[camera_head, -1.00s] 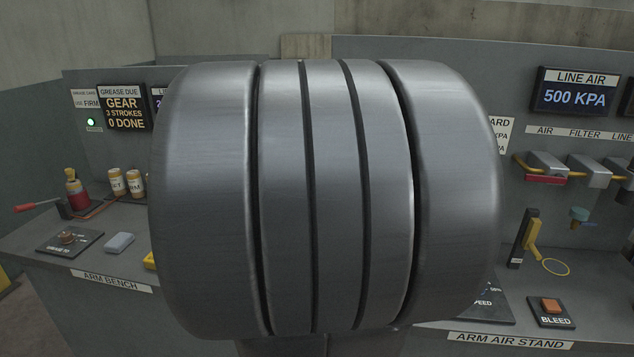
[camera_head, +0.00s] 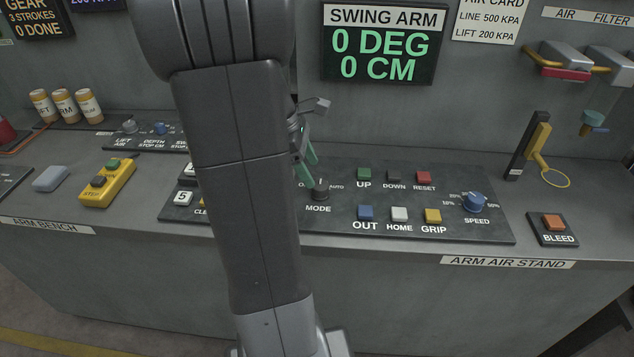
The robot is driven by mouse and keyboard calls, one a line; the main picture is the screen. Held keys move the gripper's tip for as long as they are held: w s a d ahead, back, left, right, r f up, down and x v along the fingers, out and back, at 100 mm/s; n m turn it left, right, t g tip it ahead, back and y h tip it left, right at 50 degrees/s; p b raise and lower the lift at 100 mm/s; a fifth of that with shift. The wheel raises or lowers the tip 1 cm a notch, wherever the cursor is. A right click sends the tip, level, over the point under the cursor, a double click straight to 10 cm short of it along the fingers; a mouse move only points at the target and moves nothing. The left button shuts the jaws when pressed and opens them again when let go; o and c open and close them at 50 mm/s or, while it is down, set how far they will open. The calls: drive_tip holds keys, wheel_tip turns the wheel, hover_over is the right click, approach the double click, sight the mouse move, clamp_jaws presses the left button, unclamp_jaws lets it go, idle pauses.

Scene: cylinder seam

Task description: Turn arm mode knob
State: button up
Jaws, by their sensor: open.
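The arm mode knob (camera_head: 320,194) is a small black knob on the dark control panel, above the white label MODE. The word AUTO is printed to its upper right; the lettering on its left is partly hidden. My gripper (camera_head: 310,165) shows beside my grey arm link, with green fingers just above and slightly left of the knob. Its jaws are open. I cannot tell whether a finger touches the knob. My arm link hides the left part of the panel and part of the gripper.
Right of the knob are UP (camera_head: 364,174), OUT (camera_head: 366,213) and other buttons, with the blue SPEED knob (camera_head: 474,202). The SWING ARM display (camera_head: 380,54) reads 0 DEG, 0 CM. A yellow pendant (camera_head: 108,183) lies left; the BLEED button (camera_head: 553,223) is far right.

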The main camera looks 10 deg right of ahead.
sight(319, 184)
drive_tip(key=shift+x, duration=2.75)
drive_tip(key=c, duration=1)
drive_tip(key=shift+r, duration=0.1)
drive_tip(key=m+g+p, duration=0.1)
drive_tip(key=m+p, duration=0.1)
drive_tip(key=m, duration=0.1)
drive_tip(key=shift+w+r+m, duration=0.1)
drive_tip(key=shift+w+m, duration=0.05)
drive_tip(key=shift+m, duration=0.15)
drive_tip(key=m+g+y+p, duration=0.1)
drive_tip(key=m, duration=0.1)
drive_tip(key=m+y+p, duration=0.1)
drive_tip(key=m, duration=0.2)
drive_tip(key=shift+w+d+g+p, duration=0.1)
drive_tip(key=shift+d+g+p, duration=0.05)
drive_tip(key=shift+g+p, duration=0.2)
drive_tip(key=shift+m, duration=0.3)
